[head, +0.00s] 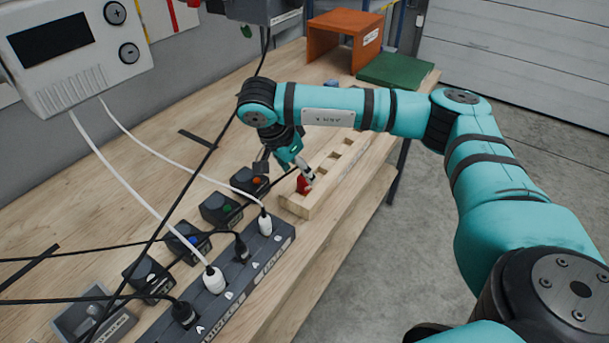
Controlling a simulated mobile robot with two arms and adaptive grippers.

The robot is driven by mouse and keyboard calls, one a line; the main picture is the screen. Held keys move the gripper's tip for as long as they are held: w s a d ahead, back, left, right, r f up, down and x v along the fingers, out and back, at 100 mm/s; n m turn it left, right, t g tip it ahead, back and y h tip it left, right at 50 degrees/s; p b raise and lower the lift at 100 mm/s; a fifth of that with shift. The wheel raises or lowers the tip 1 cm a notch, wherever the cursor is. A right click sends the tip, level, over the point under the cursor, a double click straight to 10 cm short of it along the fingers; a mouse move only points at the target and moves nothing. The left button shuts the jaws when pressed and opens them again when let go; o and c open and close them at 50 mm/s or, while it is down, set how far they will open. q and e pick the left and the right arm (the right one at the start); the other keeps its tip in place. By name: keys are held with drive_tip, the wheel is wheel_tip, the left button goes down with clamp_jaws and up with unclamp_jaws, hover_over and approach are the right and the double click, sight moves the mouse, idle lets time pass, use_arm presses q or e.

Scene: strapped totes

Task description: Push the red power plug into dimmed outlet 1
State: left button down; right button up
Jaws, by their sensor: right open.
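The red power plug (303,186) stands in the near end of a wooden slotted rack (297,207). My right gripper (308,174) is open and reaches down at the plug; I cannot tell whether the fingers touch it. The fingers hide part of the plug. A dark grey power strip (281,241) lies in front of the rack along the bench edge. White plugs (265,223) and black plugs (183,313) sit in it. I cannot tell which outlet is dimmed outlet 1. My left gripper is not in view.
Several black boxes with coloured buttons (222,208) line the strip's back side. An orange stand (332,43) and a green board (396,70) are at the far end.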

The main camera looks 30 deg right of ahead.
drive_tip(key=shift+p+x, duration=0.35)
drive_tip(key=shift+x, duration=2.2)
clamp_jaws()
drive_tip(key=c, duration=0.8)
unclamp_jaws()
clamp_jaws()
drive_tip(key=shift+r+p, duration=1.5)
drive_tip(key=shift+r, duration=1.05)
drive_tip(key=shift+a, duration=0.1)
